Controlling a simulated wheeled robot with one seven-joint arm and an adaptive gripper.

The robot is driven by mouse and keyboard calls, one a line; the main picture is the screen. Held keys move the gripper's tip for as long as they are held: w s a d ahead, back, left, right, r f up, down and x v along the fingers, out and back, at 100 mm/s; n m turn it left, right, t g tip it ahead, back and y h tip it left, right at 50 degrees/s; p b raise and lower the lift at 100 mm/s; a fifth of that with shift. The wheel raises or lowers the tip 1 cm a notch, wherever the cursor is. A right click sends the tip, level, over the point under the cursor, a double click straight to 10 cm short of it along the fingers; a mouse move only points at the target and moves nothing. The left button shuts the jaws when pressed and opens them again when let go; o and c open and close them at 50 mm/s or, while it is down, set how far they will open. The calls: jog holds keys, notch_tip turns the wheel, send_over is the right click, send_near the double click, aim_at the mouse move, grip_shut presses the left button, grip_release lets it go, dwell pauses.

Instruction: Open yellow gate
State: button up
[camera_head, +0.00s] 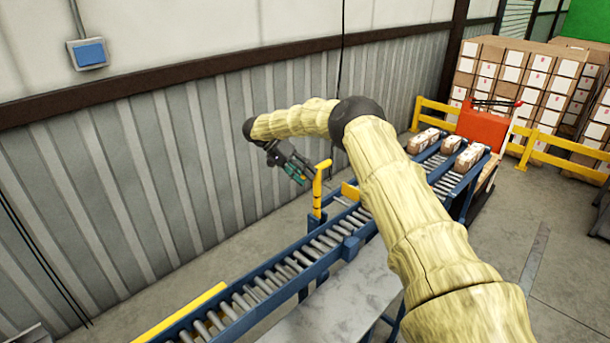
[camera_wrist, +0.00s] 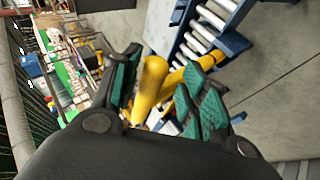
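The yellow gate (camera_head: 319,190) stands at the side of the roller conveyor; its upright post has a bent top, and another yellow part (camera_head: 350,190) shows just right of it. My gripper (camera_head: 299,177) is left of the post's top, close to it. In the wrist view, my gripper (camera_wrist: 162,68) is open, with green pads on both fingers. The yellow post (camera_wrist: 151,85) shows between the fingers, with gaps visible; I cannot tell whether either pad touches it. A yellow bar (camera_wrist: 188,77) runs behind the right finger. The lower post is hidden by my gripper.
The blue-framed roller conveyor (camera_head: 265,283) runs below my arm. Several cartons (camera_head: 423,141) rest on its far lanes near a red panel (camera_head: 482,129). A corrugated wall (camera_head: 160,190) is close on the left. Yellow railings (camera_head: 560,145) and stacked cartons (camera_head: 530,85) stand behind.

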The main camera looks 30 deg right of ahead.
jog(key=v, duration=1.2)
jog(key=shift+r, duration=0.1)
dwell(0.5)
